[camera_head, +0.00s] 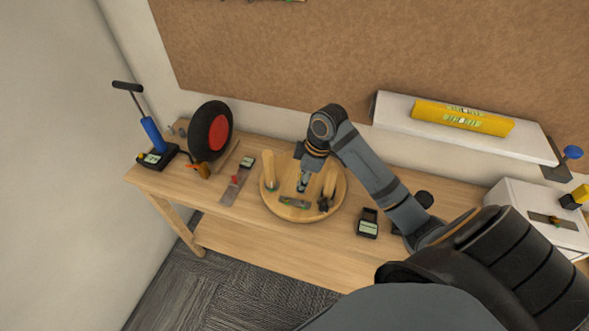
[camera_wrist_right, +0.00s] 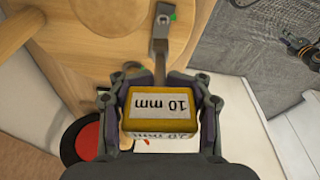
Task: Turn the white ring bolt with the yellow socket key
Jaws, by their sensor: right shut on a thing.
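My right gripper (camera_wrist_right: 158,104) is shut on the yellow socket key (camera_wrist_right: 160,86), whose block handle carries a white "10 mm" label. In the right wrist view a grey shank runs from the handle towards a grey flat part with a green mark (camera_wrist_right: 161,38). I cannot tell whether they touch. In the head view my right gripper (camera_head: 303,184) points down over a round wooden board (camera_head: 277,212) and hides the key. I cannot make out the white ring bolt in either view.
The board bears wooden posts, a grey-green piece (camera_head: 295,202) and a small dark part (camera_head: 324,204). On the workbench (camera_head: 200,200) stand a black wheel with red hub (camera_head: 212,129), a blue pump (camera_head: 153,135) and a dark box (camera_head: 368,223). A white shelf (camera_head: 390,107) holds a yellow package (camera_head: 462,117).

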